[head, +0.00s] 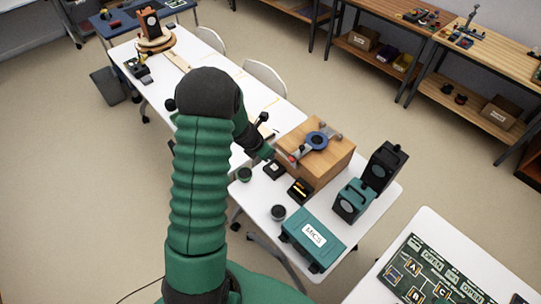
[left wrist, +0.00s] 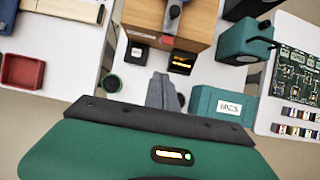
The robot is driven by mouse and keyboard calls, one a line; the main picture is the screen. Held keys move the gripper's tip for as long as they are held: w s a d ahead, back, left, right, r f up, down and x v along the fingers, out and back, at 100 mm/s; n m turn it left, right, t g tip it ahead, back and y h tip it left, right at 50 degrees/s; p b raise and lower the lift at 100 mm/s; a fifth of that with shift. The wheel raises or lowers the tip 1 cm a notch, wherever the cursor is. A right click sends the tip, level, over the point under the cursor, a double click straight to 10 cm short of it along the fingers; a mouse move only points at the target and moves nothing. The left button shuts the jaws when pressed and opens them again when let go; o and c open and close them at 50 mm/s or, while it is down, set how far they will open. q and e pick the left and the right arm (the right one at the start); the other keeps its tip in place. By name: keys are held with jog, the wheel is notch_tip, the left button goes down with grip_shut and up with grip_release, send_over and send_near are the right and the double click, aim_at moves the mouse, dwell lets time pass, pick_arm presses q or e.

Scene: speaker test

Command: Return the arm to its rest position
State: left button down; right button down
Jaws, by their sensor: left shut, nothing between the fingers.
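My left arm rises through the middle of the head view and bends toward the white table (head: 262,207) on the right. In the left wrist view my left gripper (left wrist: 163,78) shows as grey fingers, shut and empty, pointing toward the table. Beyond the fingertips are a wooden box (head: 335,165) with a blue ring on top and a small black tray (left wrist: 182,62) with yellow items. The teal MICS case (head: 312,238) lies to the right of the gripper in the left wrist view (left wrist: 222,104). My right gripper is in neither view.
A teal speaker (head: 353,201) and a black speaker (head: 385,165) stand beside the wooden box. A long white table (head: 205,60) lies behind my arm; shelves (head: 465,85) stand at the back right. Open floor lies left.

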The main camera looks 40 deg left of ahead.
pick_arm(q)
jog(key=s+d+m+g+b, duration=0.2)
jog(key=s+d+m+b, duration=0.15)
jog(key=d+m, duration=0.95)
jog(key=s+d+m+b, duration=0.2)
jog(key=s+d+m, duration=0.3)
jog(key=m, duration=0.6)
jog(key=s+d+r+m+b, duration=0.1)
jog(key=s+d+m, duration=0.4)
jog(key=m, duration=0.6)
jog(key=shift+d+r+g+y+b, duration=0.2)
jog(key=shift+d+g+y+b, duration=0.15)
jog(key=shift+d+b, duration=0.25)
